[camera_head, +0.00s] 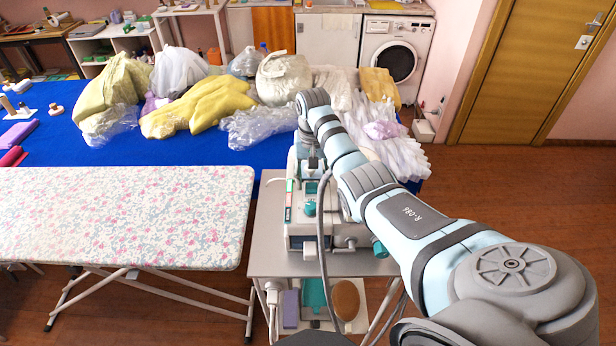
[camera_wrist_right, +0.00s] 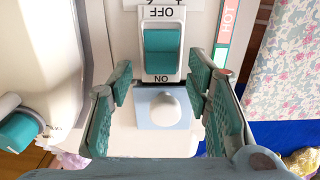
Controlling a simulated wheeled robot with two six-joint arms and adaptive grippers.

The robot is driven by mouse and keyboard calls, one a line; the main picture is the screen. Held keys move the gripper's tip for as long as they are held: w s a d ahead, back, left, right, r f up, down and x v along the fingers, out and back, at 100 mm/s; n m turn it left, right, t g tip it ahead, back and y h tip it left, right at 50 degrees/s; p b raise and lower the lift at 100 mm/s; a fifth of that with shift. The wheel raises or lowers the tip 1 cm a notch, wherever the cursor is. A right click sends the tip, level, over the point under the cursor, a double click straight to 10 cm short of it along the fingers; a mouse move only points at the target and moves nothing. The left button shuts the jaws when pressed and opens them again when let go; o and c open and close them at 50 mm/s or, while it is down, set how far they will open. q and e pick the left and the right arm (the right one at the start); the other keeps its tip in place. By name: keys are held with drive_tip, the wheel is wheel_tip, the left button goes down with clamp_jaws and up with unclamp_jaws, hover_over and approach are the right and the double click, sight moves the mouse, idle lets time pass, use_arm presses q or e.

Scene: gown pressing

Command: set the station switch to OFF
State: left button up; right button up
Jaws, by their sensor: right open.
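The station switch (camera_wrist_right: 161,50) is a teal rocker in a white frame in the right wrist view. Upside-down OFF stands above it and ON below it. Its two halves differ in shade, and I cannot tell surely which side is pressed in. My right gripper (camera_wrist_right: 161,80) is open and empty, its teal-padded fingers apart on either side of the switch's ON end. In the head view, the station (camera_head: 300,232) is a pale box with teal parts under my right arm, and my right gripper (camera_head: 311,163) is partly hidden over it. My left gripper is out of view.
A round white knob on a blue plate (camera_wrist_right: 145,117) sits below the switch. A HOT strip (camera_wrist_right: 228,25) runs beside it. The station stands on a grey cart (camera_head: 268,255), right of a floral ironing board (camera_head: 120,215). Bagged garments (camera_head: 205,105) lie on the blue table behind.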

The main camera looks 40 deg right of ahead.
drive_tip(key=shift+s, duration=0.2)
drive_tip(key=shift+w+f, duration=0.1)
drive_tip(key=shift+w, duration=0.2)
drive_tip(key=c, duration=0.8)
clamp_jaws()
drive_tip(key=t+h, duration=0.1)
drive_tip(key=s+t+h, duration=0.1)
drive_tip(key=shift+a+r+t, duration=0.2)
drive_tip(key=shift+a+t, duration=0.2)
drive_tip(key=shift+s+r+t+h, duration=0.1)
drive_tip(key=shift+s+t+h, duration=0.05)
drive_tip(key=shift+t+h, duration=0.4)
drive_tip(key=o, duration=0.8)
unclamp_jaws()
